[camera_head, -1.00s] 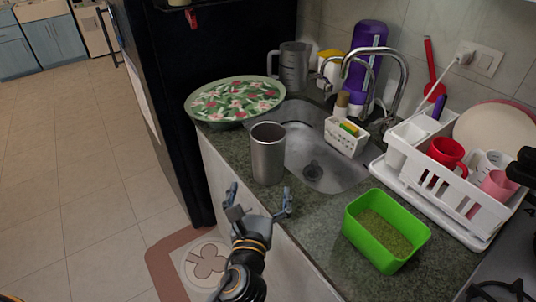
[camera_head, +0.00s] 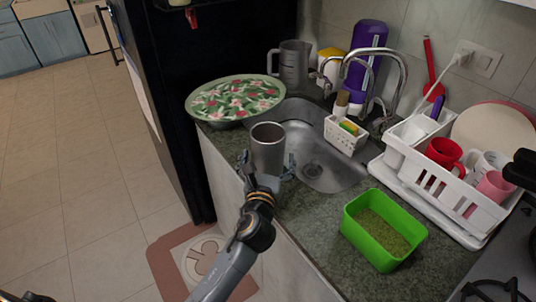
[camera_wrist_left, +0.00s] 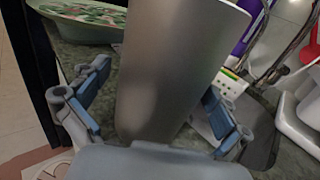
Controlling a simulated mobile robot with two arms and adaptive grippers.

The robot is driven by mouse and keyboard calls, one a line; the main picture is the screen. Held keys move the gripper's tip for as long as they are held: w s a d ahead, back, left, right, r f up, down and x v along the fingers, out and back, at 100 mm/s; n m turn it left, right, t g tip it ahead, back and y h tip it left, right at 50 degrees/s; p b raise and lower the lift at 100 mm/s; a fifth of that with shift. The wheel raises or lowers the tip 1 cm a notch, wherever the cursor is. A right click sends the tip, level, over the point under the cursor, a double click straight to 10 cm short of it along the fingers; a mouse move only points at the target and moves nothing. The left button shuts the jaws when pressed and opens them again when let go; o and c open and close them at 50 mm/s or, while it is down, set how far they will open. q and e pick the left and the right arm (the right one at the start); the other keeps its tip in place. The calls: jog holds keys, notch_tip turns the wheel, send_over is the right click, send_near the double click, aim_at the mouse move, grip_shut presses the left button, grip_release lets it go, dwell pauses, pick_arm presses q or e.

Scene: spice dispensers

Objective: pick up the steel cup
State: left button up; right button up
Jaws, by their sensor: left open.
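The steel cup (camera_head: 267,146) stands upright on the dark counter at the front left corner of the sink. My left gripper (camera_head: 267,168) is at the cup, on its near side. In the left wrist view the cup (camera_wrist_left: 175,70) fills the middle, between the two open fingers of the gripper (camera_wrist_left: 155,110). A gap shows at the left finger; whether the right finger touches the cup I cannot tell. The gripper hides the cup's lower part in the head view. My right gripper is not clearly in view.
A floral tray (camera_head: 236,98) lies behind the cup on the left. The sink (camera_head: 325,165) is to its right, with a white sponge caddy (camera_head: 345,137) and a faucet (camera_head: 385,75). A green bin (camera_head: 383,230) and a white dish rack (camera_head: 440,190) stand farther right.

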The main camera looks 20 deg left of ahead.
aim_at(254, 138)
pick_arm(q)
jog(key=shift+c, duration=0.4)
jog(key=c, duration=1.4)
jog(key=shift+r, duration=0.1)
jog(key=shift+c, duration=1)
jog(key=shift+r, duration=0.1)
jog(key=shift+r+p, duration=0.4)
jog(key=shift+r, duration=1)
jog(key=shift+s+a+r, duration=0.1)
jog(key=shift+s+r, duration=0.05)
jog(key=shift+r, duration=0.15)
jog(key=s+r, duration=0.1)
jog(key=s+a+r+p, duration=0.1)
jog(key=r, duration=0.1)
jog(key=s+r, duration=0.2)
jog(key=shift+a, duration=0.4)
jog(key=s+a+r, duration=0.4)
jog(key=s, duration=0.4)
jog(key=shift+p, duration=0.3)
